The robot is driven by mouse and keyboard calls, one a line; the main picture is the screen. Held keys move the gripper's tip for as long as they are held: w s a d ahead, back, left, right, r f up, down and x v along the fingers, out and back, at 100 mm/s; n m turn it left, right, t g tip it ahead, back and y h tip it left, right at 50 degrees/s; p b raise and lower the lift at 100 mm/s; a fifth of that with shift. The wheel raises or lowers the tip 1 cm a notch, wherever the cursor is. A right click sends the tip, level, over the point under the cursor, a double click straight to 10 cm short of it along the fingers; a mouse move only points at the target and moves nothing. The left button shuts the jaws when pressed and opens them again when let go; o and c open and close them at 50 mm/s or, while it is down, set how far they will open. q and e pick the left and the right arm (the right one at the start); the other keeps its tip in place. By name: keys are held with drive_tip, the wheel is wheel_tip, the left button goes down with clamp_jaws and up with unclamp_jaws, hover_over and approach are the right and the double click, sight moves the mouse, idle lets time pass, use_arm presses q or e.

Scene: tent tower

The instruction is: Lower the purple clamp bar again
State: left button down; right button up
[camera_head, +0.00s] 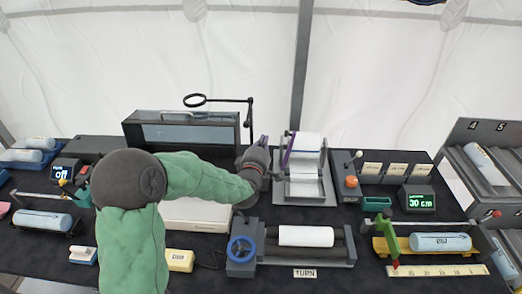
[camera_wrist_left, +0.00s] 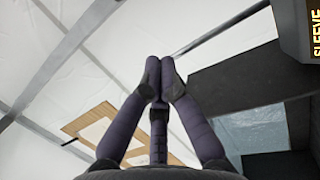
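The purple clamp bar (camera_head: 288,151) is a thin bar at the left side of a grey stand (camera_head: 305,190) holding a white sheet. It slants upward, its upper end higher than the sheet's top edge. My left gripper (camera_head: 263,140) is just left of the bar, fingers pointing up, with a small gap seeming to lie between them. In the left wrist view my left gripper's fingertips (camera_wrist_left: 160,78) meet, and nothing shows clearly between them. The clamp bar is not clearly seen there. My right gripper is not in view.
A magnifier on a black arm (camera_head: 250,115) stands behind my left gripper. A roller unit with a blue wheel (camera_head: 241,249) is in front. A box with an orange knob (camera_head: 351,182) stands right of the stand. A dark case (camera_head: 180,133) is behind my left forearm.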

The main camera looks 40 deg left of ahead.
sight(285, 135)
use_arm(q)
drive_tip(key=shift+w+d+f, duration=0.1)
drive_tip(key=shift+w+d, duration=0.25)
drive_tip(key=shift+w, duration=0.45)
drive_tip(key=shift+w+d+f, duration=0.15)
drive_tip(key=shift+w+d, duration=0.25)
drive_tip(key=shift+w, duration=0.45)
drive_tip(key=shift+w+d+f, duration=0.1)
drive_tip(key=shift+w+d, duration=0.25)
drive_tip(key=shift+w, duration=0.45)
drive_tip(key=shift+w+d+r+m, duration=0.1)
drive_tip(key=shift+w+d+m, duration=0.3)
drive_tip(key=shift+d, duration=0.15)
drive_tip(key=shift+w+d+r+m, duration=0.1)
drive_tip(key=shift+w+d+m, duration=0.15)
drive_tip(key=shift+d+m, duration=0.25)
drive_tip(key=shift+w+d+f+m+g+y+p, duration=0.25)
drive_tip(key=shift+w+d+f+m+g+p, duration=0.25)
drive_tip(key=shift+w+d+f+m, duration=1.45)
drive_tip(key=shift+w+d+f+m+g+y+p, duration=0.25)
drive_tip(key=shift+w+d+f+m+p, duration=0.85)
drive_tip(key=shift+d, duration=1.55)
drive_tip(key=shift+w+d+f+m+g+y+p, duration=0.35)
drive_tip(key=shift+w+d+f+m, duration=0.8)
drive_tip(key=shift+d+f+m, duration=1)
drive_tip(key=shift+d+r, duration=0.15)
